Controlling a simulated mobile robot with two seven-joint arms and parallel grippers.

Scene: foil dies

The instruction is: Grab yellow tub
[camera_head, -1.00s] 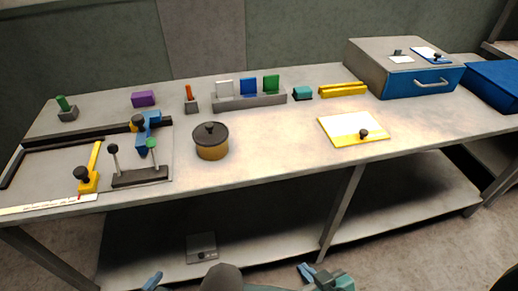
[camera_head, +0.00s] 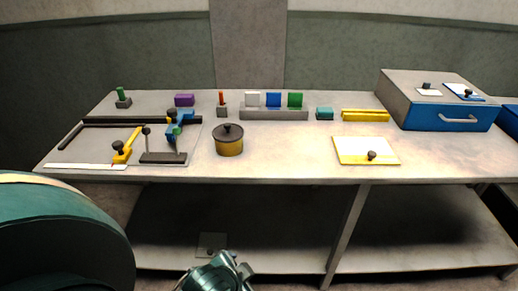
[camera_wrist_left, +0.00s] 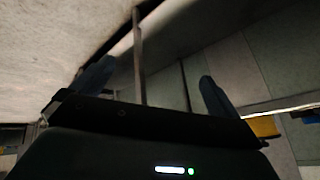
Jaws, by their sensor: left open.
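The yellow tub (camera_head: 228,147) is a round pot with a dark lid and knob. It stands upright on the bench, left of the middle in the head view. My left gripper shows in the left wrist view (camera_wrist_left: 153,84) with its two blue fingers wide apart and nothing between them. A yellow patch (camera_wrist_left: 265,126) lies at the right of that view, outside the fingers; I cannot tell what it belongs to. Teal arm parts of mine show low in the head view, in front of the bench and apart from the tub. My right gripper cannot be made out.
A lever stand (camera_head: 164,158) and yellow clamp (camera_head: 127,146) stand left of the tub. A rack (camera_head: 273,114) with coloured blocks is behind it. A yellow-edged board (camera_head: 366,151) and blue-fronted drawer box (camera_head: 447,116) are right. The bench between tub and board is clear.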

